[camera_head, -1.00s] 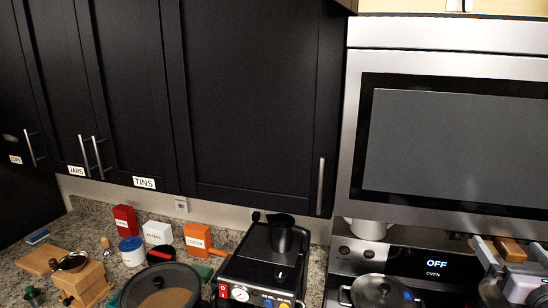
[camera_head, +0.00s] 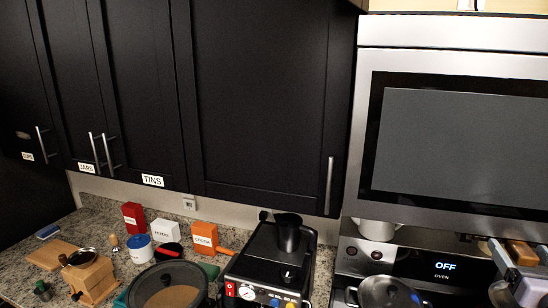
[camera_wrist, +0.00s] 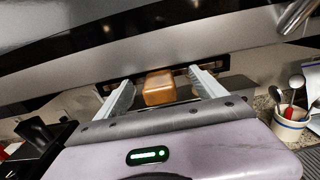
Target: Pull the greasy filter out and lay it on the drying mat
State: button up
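My gripper (camera_wrist: 161,77) is at the right of the head view, under the microwave's front edge, partly cut off by the frame; it also shows there (camera_head: 496,248). In the wrist view its two pale fingers are spread, one on each side of an amber-brown block (camera_wrist: 158,89), with gaps on both sides. The block sits in front of a dark slot (camera_wrist: 118,87) under the appliance. I cannot tell whether it belongs to the greasy filter. A dark ribbed surface (camera_wrist: 309,158) at the wrist view's right edge may be the drying mat; only a part shows.
The microwave (camera_head: 455,140) hangs above the stove. A lidded pot (camera_head: 384,293) stands below. An espresso machine (camera_head: 262,262), tins and a wooden grinder (camera_head: 90,278) crowd the counter. A crock of utensils (camera_wrist: 288,128) is at the right in the wrist view.

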grip_shut()
jog(key=shift+b+v, duration=0.55)
jog(key=shift+v, duration=2.5)
jog(key=shift+d, duration=0.1)
